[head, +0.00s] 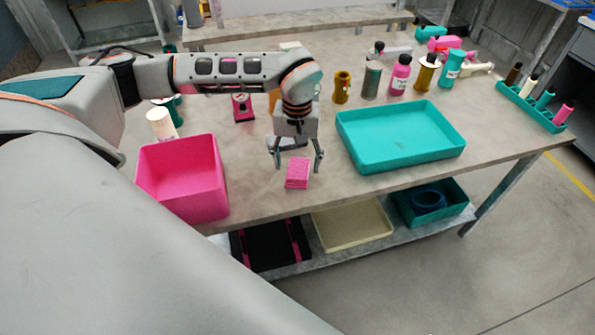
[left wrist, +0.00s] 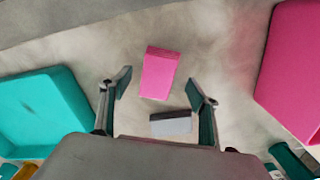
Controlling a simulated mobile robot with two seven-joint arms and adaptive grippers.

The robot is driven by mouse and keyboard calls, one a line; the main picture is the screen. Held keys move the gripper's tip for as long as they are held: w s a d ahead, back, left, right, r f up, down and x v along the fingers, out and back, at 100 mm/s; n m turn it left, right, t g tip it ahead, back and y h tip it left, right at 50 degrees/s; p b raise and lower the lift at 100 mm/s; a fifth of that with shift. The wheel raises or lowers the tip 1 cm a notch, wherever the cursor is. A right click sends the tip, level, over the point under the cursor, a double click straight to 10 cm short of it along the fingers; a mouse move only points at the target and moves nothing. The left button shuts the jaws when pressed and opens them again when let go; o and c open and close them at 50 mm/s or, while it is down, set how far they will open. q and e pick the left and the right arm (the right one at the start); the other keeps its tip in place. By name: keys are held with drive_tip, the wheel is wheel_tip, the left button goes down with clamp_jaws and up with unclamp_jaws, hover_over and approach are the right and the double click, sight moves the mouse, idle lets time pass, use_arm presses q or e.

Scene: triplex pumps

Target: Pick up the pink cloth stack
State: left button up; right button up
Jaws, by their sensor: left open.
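The pink cloth stack (head: 297,173) is a small block lying on the grey table near its front edge, between the pink bin and the teal tray. It also shows in the left wrist view (left wrist: 159,73), just beyond the fingertips. My left gripper (head: 297,160) is open and points down above and slightly behind the stack. In the left wrist view the open fingers (left wrist: 159,87) stand to either side, with nothing held between them. My right gripper is not in view.
A pink bin (head: 182,178) stands left of the stack and a teal tray (head: 400,135) right of it. Several bottles, including a pink one (head: 400,75), stand at the back.

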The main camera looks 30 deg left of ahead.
sight(298, 169)
use_arm(q)
drive_tip(key=shift+f, duration=1.2)
drive_tip(key=c, duration=1.2)
drive_tip(key=shift+r, duration=0.15)
wheel_tip(298, 169, up, 20)
drive_tip(key=shift+f+p, duration=0.1)
drive_tip(key=shift+p, duration=0.3)
drive_tip(key=shift+o, duration=0.7)
